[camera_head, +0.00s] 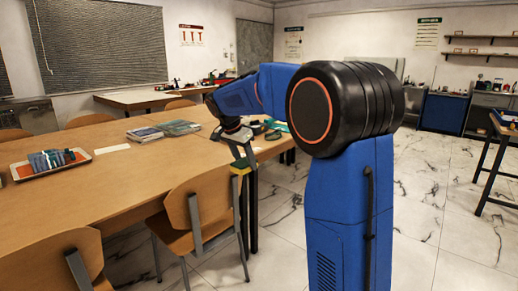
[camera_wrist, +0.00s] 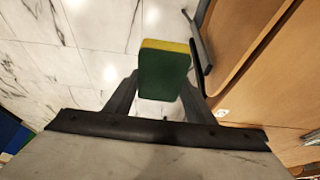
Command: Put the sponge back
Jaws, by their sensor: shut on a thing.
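My gripper (camera_head: 241,162) is shut on a green and yellow sponge (camera_head: 240,168). In the wrist view the sponge (camera_wrist: 164,72) sits between the two fingertips (camera_wrist: 160,86), green face toward the camera and yellow along its top edge. It is held in the air just off the table's edge, above a chair and the tiled floor. A tray (camera_head: 22,171) with an orange inside and several dark blue-green items on it lies on the table at the far left. I cannot tell which spot is the sponge's own.
The long wooden table (camera_head: 140,178) runs along the left. Books (camera_head: 145,134), a flat stack (camera_head: 179,128) and a white sheet (camera_head: 112,149) lie on it. Wooden chairs (camera_head: 205,205) stand at its near side. The marble floor (camera_head: 425,215) at right is mostly clear.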

